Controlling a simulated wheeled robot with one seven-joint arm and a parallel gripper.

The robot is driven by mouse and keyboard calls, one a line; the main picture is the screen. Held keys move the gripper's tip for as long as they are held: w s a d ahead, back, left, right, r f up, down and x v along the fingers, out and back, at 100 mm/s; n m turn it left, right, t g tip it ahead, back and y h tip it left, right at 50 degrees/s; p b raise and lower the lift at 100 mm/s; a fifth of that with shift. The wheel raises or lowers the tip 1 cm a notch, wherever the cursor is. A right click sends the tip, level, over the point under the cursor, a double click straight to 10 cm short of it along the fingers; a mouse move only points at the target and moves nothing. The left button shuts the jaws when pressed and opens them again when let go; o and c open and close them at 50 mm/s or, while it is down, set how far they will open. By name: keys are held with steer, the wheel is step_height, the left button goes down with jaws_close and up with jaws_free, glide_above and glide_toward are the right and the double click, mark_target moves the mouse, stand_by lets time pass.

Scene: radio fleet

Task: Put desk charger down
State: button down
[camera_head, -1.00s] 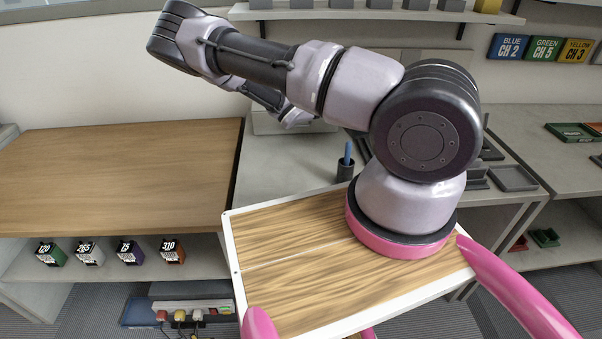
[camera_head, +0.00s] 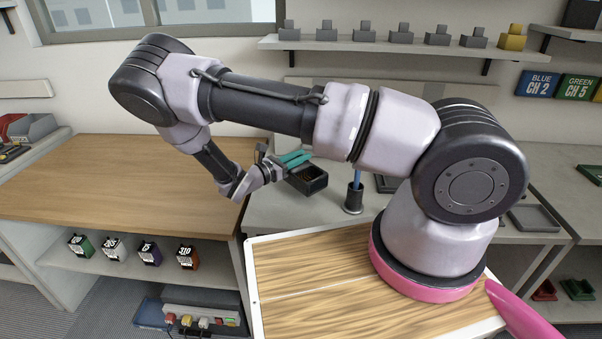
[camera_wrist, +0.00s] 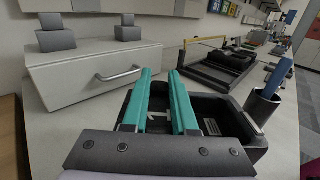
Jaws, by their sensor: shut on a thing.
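The desk charger (camera_head: 311,181) is a black open box-like holder over the grey desk (camera_head: 280,215) in the head view. It also shows in the wrist view (camera_wrist: 254,146), below and around the teal fingers, with a white mark inside. My gripper (camera_head: 308,157) has teal fingers and is shut on the charger; the fingers also show in the wrist view (camera_wrist: 160,73). What they pinch is partly hidden by the fingers. I cannot tell whether the charger's underside touches the desk.
A dark cup with a blue stick (camera_head: 354,196) stands close to the right of the charger. A grey drawer unit (camera_wrist: 95,72) stands behind it on the left. A black tray with a yellow bar (camera_wrist: 215,70) lies farther back. A wooden counter (camera_head: 120,180) adjoins on the left.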

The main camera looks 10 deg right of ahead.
mark_target(300, 167)
steer(key=shift+f, duration=2.15)
steer(key=c, duration=0.7)
jaws_free()
steer(key=shift+f, duration=0.1)
